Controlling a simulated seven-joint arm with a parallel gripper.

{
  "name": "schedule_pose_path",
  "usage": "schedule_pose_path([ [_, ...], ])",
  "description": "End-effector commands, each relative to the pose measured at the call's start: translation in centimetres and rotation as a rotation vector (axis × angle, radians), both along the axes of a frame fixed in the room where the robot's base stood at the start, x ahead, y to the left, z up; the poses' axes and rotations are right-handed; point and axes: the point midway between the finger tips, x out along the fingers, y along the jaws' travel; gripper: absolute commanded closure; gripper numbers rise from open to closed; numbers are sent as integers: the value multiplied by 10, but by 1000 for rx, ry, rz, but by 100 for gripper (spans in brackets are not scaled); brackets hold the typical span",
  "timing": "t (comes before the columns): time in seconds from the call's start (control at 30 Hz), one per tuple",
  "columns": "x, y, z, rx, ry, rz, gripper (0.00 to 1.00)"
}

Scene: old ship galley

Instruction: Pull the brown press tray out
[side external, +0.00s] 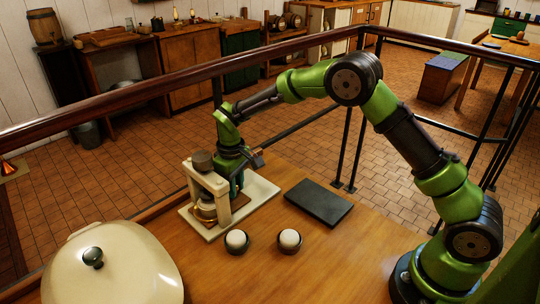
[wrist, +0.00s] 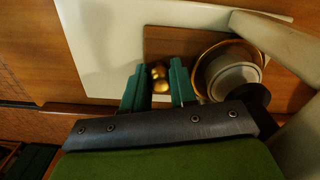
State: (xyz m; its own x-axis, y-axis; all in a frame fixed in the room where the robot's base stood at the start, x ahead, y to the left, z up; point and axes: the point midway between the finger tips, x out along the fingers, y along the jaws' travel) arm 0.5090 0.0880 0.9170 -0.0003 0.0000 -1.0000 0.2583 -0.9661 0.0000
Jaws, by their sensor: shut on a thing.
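The press (side external: 222,196) is a cream frame with a dark round knob on top, standing on a pale slab (side external: 263,190) on the wooden table. The brown press tray (wrist: 180,42) lies low in the press and carries a brass-rimmed pale round vessel (wrist: 232,75). A small brass knob (wrist: 160,74) at the tray's edge sits between my teal fingers. My gripper (wrist: 159,80) is shut on this knob. In the side view my gripper (side external: 237,184) is low behind the press, and its fingertips are partly hidden by the frame.
Two small round dark cups with pale tops (side external: 237,241) (side external: 289,240) stand in front of the press. A flat dark plate (side external: 318,202) lies to its right. A large cream lidded pot (side external: 112,268) is at the lower left. A dark rail (side external: 150,87) runs behind the table.

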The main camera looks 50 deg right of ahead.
Motion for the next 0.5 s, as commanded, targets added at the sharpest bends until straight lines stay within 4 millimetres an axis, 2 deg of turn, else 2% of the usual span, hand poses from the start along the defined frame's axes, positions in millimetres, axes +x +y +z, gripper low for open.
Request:
schedule_pose_path([
  [0.13,1,-14,1,-1,-1,-4,100],
  [0.4,1,-76,1,-1,-2,-6,100],
  [0.5,1,-89,1,-1,-2,-4,100],
])
